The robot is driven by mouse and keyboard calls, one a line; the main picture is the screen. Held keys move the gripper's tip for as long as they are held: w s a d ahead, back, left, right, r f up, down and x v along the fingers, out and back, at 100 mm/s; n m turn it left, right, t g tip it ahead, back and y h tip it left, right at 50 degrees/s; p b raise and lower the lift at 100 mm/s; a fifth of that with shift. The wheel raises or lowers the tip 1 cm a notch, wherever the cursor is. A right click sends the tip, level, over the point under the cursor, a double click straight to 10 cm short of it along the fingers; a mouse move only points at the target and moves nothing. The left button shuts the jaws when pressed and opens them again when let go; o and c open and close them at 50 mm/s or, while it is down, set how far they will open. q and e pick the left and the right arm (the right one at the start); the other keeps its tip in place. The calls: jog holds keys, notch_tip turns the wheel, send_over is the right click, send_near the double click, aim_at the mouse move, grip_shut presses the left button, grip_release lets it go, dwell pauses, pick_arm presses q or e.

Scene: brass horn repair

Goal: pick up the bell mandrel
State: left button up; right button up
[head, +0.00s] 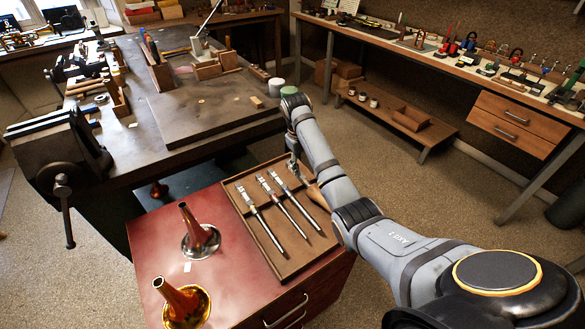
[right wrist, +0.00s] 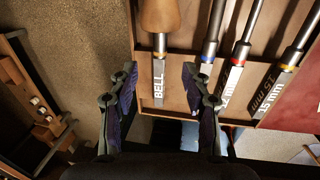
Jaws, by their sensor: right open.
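The bell mandrel (right wrist: 159,18) has a wooden cone, a yellow band and a flat metal shank marked BELL. It lies in the brown tray (head: 290,274), at the right side in the head view, where its cone (head: 317,196) shows partly behind my arm. My right gripper (right wrist: 158,75) is open and empty, its fingers on either side of the shank in the right wrist view. I cannot tell its exact height above the shank. In the head view my right gripper (head: 293,170) is over the tray's far right part. My left gripper is not in view.
Three thin mandrels (head: 269,205) lie beside the bell mandrel in the tray. The tray sits on a red-topped cabinet (head: 160,240) with two horn bells (head: 200,238) to its left. A dark workbench (head: 200,120) stands behind; a long bench (head: 460,70) runs along the right wall.

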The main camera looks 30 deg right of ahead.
jog(key=a, duration=0.1)
send_over(307, 182)
jog(key=a, duration=0.2)
jog(key=f, duration=0.4)
jog(key=shift+s+d+f, duration=0.1)
jog(key=shift+s+d, duration=0.1)
jog(key=shift+s, duration=0.05)
jog(key=shift+w+f, duration=0.15)
jog(key=shift+f, duration=0.05)
jog(key=shift+d+f, duration=0.25)
jog(key=shift+f, duration=0.2)
jog(key=f, duration=0.2)
jog(key=d+f, duration=0.1)
jog(key=shift+w+f, duration=0.1)
jog(key=shift+f, duration=0.45)
grip_shut()
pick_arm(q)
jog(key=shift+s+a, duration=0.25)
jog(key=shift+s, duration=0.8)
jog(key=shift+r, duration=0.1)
